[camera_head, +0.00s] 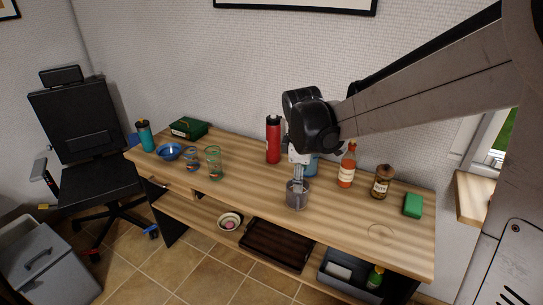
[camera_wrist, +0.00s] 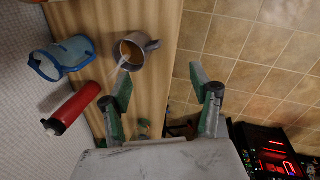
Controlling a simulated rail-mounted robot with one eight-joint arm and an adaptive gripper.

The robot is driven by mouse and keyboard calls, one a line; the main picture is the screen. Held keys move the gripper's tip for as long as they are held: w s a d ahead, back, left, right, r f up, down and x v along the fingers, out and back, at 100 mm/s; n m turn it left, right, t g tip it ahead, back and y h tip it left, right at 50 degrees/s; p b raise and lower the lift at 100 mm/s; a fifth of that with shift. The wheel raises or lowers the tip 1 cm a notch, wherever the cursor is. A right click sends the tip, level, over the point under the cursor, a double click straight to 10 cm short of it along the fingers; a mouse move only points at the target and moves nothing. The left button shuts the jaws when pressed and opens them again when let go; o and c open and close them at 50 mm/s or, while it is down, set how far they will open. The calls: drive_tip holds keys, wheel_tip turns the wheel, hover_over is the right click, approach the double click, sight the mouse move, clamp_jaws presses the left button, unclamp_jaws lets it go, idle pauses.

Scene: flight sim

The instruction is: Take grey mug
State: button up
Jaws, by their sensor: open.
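The grey mug (camera_head: 297,197) stands upright on the wooden desk near its front edge, in the head view. It also shows in the wrist view (camera_wrist: 146,44), up and slightly left of centre, with its handle toward the upper right of the picture. My gripper (camera_head: 299,178) is just above and behind the mug in the head view, fingers pointing down. In the wrist view the two green-grey fingers (camera_wrist: 162,80) are spread apart with nothing between them. The mug appears beyond the left fingertip, not between the fingers. I cannot tell how far above it they are.
A sauce bottle (camera_head: 347,167), a brown jar (camera_head: 382,183) and a green box (camera_head: 413,205) are to the right. Glasses (camera_head: 213,163) stand left. Desk beside the mug is clear.

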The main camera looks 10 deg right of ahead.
drive_tip(key=n, duration=0.2)
approach(297, 200)
drive_tip(key=shift+g, duration=0.4)
drive_tip(key=f, duration=0.3)
drive_tip(key=w+f, duration=0.1)
drive_tip(key=f, duration=0.1)
drive_tip(key=f+b, duration=0.1)
drive_tip(key=f, duration=0.2)
drive_tip(key=shift+w+d+f, duration=0.35)
drive_tip(key=shift+w, duration=0.05)
drive_tip(key=shift+w+d+f, duration=0.15)
drive_tip(key=shift+f, duration=0.65)
drive_tip(key=shift+w+d+f, duration=0.1)
drive_tip(key=shift+d+f, duration=0.05)
drive_tip(key=shift+f, duration=0.7)
drive_tip(key=shift+w+d+f, duration=0.15)
drive_tip(key=shift+d+f, duration=0.05)
drive_tip(key=shift+f, duration=0.6)
clamp_jaws()
